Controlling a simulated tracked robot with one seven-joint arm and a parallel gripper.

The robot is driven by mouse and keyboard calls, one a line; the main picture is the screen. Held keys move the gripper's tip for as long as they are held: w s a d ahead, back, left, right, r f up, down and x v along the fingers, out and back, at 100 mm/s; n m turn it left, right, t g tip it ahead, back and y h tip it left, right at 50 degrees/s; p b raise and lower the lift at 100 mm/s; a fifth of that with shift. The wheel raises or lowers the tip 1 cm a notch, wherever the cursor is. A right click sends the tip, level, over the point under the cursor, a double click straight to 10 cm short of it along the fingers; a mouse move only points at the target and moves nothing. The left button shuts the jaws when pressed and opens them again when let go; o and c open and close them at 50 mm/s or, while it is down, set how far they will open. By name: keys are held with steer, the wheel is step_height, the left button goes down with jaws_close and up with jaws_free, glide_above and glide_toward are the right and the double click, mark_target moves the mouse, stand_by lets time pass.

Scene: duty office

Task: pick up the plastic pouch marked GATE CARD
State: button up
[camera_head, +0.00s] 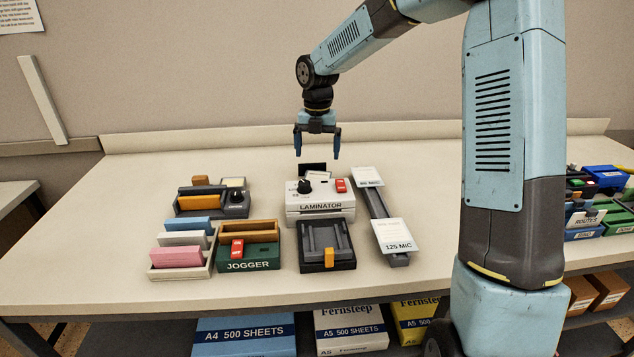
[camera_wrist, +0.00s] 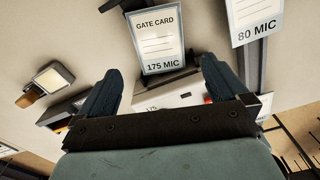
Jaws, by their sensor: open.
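The pouch marked GATE CARD (camera_wrist: 158,35) is a pale sheet with a dark border and several printed lines, also reading 175 MIC. In the wrist view it lies at top centre, beyond and between my fingertips, on a dark support behind the white laminator (camera_wrist: 178,92). In the head view only a small pale part (camera_head: 320,174) shows behind the laminator (camera_head: 320,196); its print cannot be read there. My gripper (camera_head: 317,156) points down above that spot, open and empty. In the wrist view its two dark fingers (camera_wrist: 161,70) are spread apart, not touching the pouch.
A sheet marked 80 MIC (camera_head: 368,177) and one marked 125 MIC (camera_head: 394,234) lie on a dark rail right of the laminator. A green jogger (camera_head: 249,256) and a tray of coloured blocks (camera_head: 180,272) stand left. The table's front left is clear.

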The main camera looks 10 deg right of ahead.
mark_target(317, 173)
steer(key=shift+w+f, duration=0.1)
steer(key=shift+f, duration=3.9)
steer(key=shift+c, duration=0.4)
steer(key=shift+a, duration=0.1)
steer(key=c, duration=0.8)
steer(key=shift+r, duration=0.1)
steer(key=shift+c, duration=0.2)
